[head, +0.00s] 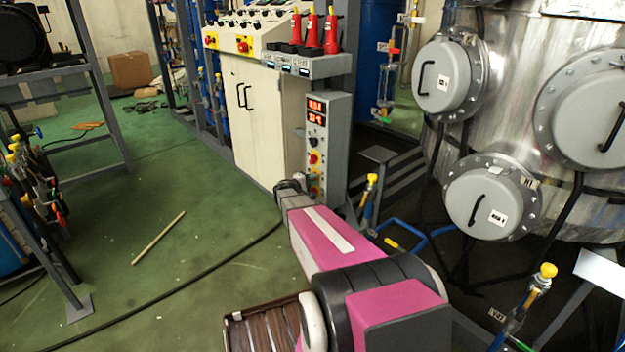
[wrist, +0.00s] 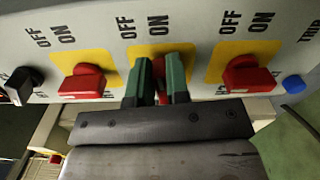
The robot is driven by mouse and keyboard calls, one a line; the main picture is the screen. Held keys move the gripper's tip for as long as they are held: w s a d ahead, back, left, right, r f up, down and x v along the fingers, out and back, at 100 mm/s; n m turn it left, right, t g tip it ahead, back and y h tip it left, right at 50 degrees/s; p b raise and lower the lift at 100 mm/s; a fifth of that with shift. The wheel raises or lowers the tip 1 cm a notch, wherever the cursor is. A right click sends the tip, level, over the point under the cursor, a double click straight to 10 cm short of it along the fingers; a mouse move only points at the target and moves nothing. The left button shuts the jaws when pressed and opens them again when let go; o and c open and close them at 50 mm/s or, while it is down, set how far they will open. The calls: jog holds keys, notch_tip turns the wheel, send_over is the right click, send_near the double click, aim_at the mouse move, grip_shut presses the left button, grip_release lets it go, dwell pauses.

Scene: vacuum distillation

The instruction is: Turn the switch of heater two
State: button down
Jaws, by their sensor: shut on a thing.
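In the wrist view, my gripper (wrist: 159,85) has its two green fingertips on either side of the middle red switch (wrist: 159,68). That switch sits on a yellow plate marked OFF and ON, and the fingers hide most of it. A red switch (wrist: 82,82) stands to its left and another (wrist: 248,75) to its right, each on its own yellow plate. I cannot read a heater number on any of them. In the head view, my gripper (head: 291,187) is at the lower part of the grey control box (head: 325,135) with red digits, partly hiding its lower switches.
In the wrist view, a black knob (wrist: 22,85) is at the far left and a blue button (wrist: 294,84) at the far right. In the head view, a cream cabinet (head: 262,125) stands beside the box. A steel vessel (head: 530,70) fills the right.

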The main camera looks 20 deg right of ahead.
jog(key=shift+f+m, duration=0.1)
jog(key=shift+m, duration=0.5)
jog(key=c, duration=1.1)
grip_release()
jog(key=shift+s+a, duration=0.1)
jog(key=shift+a, duration=0.05)
jog(key=v, duration=1)
jog(key=shift+a, duration=0.25)
jog(key=shift+s, duration=0.1)
